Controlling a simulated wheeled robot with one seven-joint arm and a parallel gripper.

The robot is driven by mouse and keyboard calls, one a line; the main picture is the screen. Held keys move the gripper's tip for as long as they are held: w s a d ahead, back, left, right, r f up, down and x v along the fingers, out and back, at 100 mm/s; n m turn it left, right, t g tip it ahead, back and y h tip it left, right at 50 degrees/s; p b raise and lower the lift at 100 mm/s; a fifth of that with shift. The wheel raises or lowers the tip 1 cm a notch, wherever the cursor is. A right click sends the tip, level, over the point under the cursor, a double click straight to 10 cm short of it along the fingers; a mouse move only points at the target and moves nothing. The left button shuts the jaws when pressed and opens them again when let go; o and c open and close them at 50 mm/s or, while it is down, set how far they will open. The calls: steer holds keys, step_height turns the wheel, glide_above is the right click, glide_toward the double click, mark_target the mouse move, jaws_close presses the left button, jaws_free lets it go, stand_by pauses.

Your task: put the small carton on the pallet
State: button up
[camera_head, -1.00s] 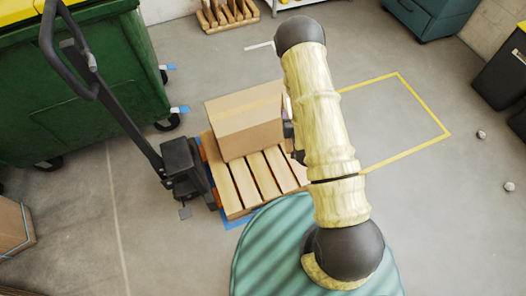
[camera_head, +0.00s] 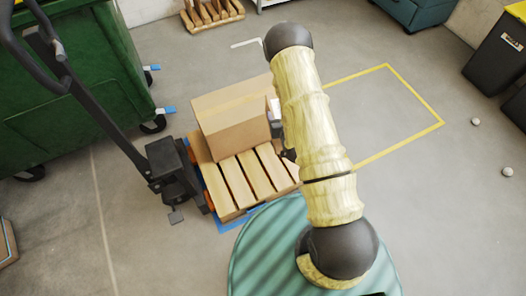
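A brown cardboard carton (camera_head: 234,128) sits upright on the back part of the wooden pallet (camera_head: 239,183). The pallet's front slats are bare. No second carton shows on the pallet, though my arm hides its right side. My gripper (camera_head: 277,128) is mostly hidden behind my arm. Only a dark part and a pale patch show beside the carton's right side. I cannot tell whether it touches the carton or whether its fingers are open.
A black pallet jack (camera_head: 168,168) stands at the pallet's left, with a green wheeled bin (camera_head: 70,90) behind it. Another carton (camera_head: 6,243) is cut off at the left edge. A yellow floor outline (camera_head: 412,92) encloses bare floor at right. Dark bins (camera_head: 498,60) stand far right.

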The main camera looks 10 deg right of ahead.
steer(key=w+f+n+y+b, duration=0.1)
steer(key=w+f+b, duration=0.2)
steer(key=f+b, duration=0.9)
steer(key=w+f+n+y+b, duration=0.1)
steer(key=w+f+b, duration=0.2)
steer(key=f+b, duration=0.9)
steer(key=w+f+n+y+b, duration=0.1)
steer(key=w+f+b, duration=0.3)
steer(key=f+b, duration=0.8)
step_height(320, 180, down, 6)
steer(key=shift+r+b, duration=0.1)
steer(key=shift+b, duration=0.3)
steer(key=shift+a, duration=0.1)
steer(key=shift+w+f+b, duration=0.1)
steer(key=shift+f+b, duration=1.2)
steer(key=shift+f, duration=1.2)
steer(key=shift+f+b, duration=1.35)
steer(key=shift+f, duration=1.2)
steer(key=o, duration=1.4)
steer(key=shift+f+g, duration=0.15)
steer(key=shift+g, duration=0.15)
steer(key=o, duration=0.4)
steer(key=shift+o, duration=0.2)
